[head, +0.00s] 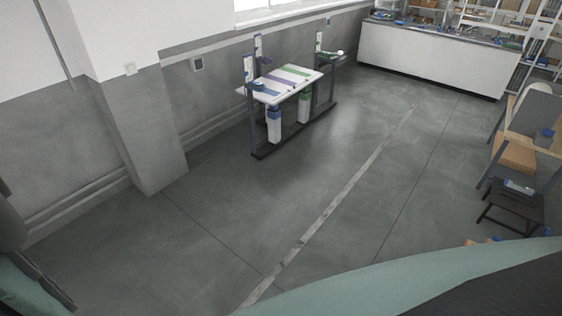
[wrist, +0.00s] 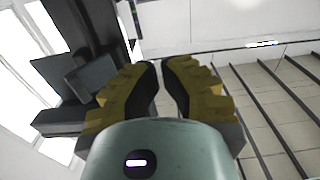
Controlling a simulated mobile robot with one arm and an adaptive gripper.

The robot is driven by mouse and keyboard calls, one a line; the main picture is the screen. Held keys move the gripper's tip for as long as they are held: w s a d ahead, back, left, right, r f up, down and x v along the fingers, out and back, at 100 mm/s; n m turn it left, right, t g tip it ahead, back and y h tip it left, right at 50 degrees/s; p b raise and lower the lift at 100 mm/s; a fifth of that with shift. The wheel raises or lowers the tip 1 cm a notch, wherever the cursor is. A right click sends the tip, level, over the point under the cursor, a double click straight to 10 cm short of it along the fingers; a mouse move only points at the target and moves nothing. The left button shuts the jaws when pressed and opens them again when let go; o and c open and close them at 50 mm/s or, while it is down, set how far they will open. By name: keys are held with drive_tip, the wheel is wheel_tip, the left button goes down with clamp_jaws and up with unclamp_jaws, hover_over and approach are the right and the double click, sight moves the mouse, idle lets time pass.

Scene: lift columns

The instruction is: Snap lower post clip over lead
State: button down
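The lift-column stand (head: 262,155) is at the upper middle of the head view. Its white top (head: 268,98) has blue, purple and green stripes. White upright posts with blue (head: 248,68) and purple (head: 258,46) parts rise at its left end, and a post with green parts (head: 319,42) rises at its far right. White columns with blue (head: 274,125) and green (head: 304,106) bands stand below the top. I cannot make out a clip or lead at this size. My gripper (wrist: 160,63) shows in the wrist view, its yellow-and-black fingers almost together with nothing visible between them. It is far from the stand.
A wall pillar (head: 138,130) juts out left of the stand. A long white counter (head: 430,62) stands at the back right. A dark stool (head: 512,205) and a shelf unit with boxes (head: 515,150) are at the right. The grey floor (head: 340,180) between is clear.

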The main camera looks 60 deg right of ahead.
drive_tip(key=shift+w, duration=0.1)
drive_tip(key=w+d+b, duration=0.4)
drive_tip(key=d+b, duration=0.1)
drive_tip(key=b, duration=0.1)
drive_tip(key=shift+b, duration=0.3)
idle(1.4)
drive_tip(key=shift+w, duration=0.1)
drive_tip(key=shift+w+f, duration=0.1)
drive_tip(key=shift+w+d+b, duration=0.1)
drive_tip(key=shift+w+b, duration=1.55)
drive_tip(key=shift+b, duration=0.9)
